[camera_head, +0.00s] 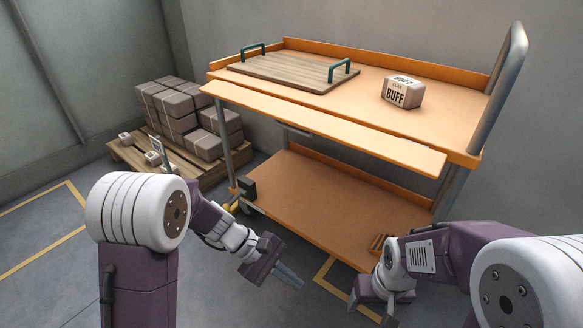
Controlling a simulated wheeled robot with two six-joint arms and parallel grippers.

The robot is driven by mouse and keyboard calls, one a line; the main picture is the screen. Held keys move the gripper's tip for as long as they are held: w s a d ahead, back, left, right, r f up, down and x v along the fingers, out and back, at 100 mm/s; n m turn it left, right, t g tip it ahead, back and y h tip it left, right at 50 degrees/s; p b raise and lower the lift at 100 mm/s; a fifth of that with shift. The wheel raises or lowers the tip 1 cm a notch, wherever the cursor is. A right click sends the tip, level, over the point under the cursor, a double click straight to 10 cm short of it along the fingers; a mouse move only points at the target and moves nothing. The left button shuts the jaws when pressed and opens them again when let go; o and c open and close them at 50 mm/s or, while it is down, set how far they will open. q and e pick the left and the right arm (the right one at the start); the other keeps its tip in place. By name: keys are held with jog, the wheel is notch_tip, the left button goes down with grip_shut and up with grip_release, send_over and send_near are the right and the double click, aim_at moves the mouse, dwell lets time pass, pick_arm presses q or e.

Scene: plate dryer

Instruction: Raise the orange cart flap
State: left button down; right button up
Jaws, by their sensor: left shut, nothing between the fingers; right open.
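The orange cart's flap (330,130) is a long, narrow panel along the near side of the upper deck. It sticks out toward me close to level with the deck, and its near edge shows a thin side face. A bracket shows under its left part. My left gripper (289,278) is shut and empty, low in front of the cart's lower shelf and apart from the flap. My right gripper (386,308) is open, low at the shelf's near right corner, below the flap and apart from it. Its fingertips are partly hard to make out.
The upper deck (355,105) carries a wooden board (290,73) with green handles and a block marked BUFF (402,92). A grey push handle (508,62) rises at the right. The lower shelf (330,197) looks mostly bare. Bricks (165,105) sit on a pallet at left.

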pick_arm(q)
jog(key=w+d+r+n+t+h, duration=0.3)
jog(key=w+d+r+n+h, duration=0.15)
jog(key=w, duration=0.35)
jog(key=w+d+r+n+t+h, duration=0.4)
jog(key=w+d+r+h, duration=0.15)
jog(key=w, duration=0.35)
jog(key=w+a+r+n+t+y, duration=0.1)
jog(key=w+a+r+n+t, duration=0.1)
jog(key=w+a+n+t, duration=0.5)
jog(key=w+a+r+n+t+y, duration=0.15)
jog(key=a+n+t, duration=0.35)
jog(key=t, duration=0.5)
jog(key=w+d+r+m+b, duration=0.1)
jog(key=w+d+r+b, duration=0.25)
jog(key=w+r, duration=0.3)
jog(key=shift+s+a+r+b, duration=0.6)
jog(key=shift+s+r+b, duration=0.1)
jog(key=shift+s, duration=0.1)
jog(key=shift+s+a+r+b, duration=0.55)
jog(key=shift+s+a+r, duration=0.1)
jog(key=shift+s, duration=0.1)
pick_arm(e)
notch_tip(320, 180, down, 6)
jog(key=shift+f, duration=0.25)
jog(key=shift+r, duration=0.1)
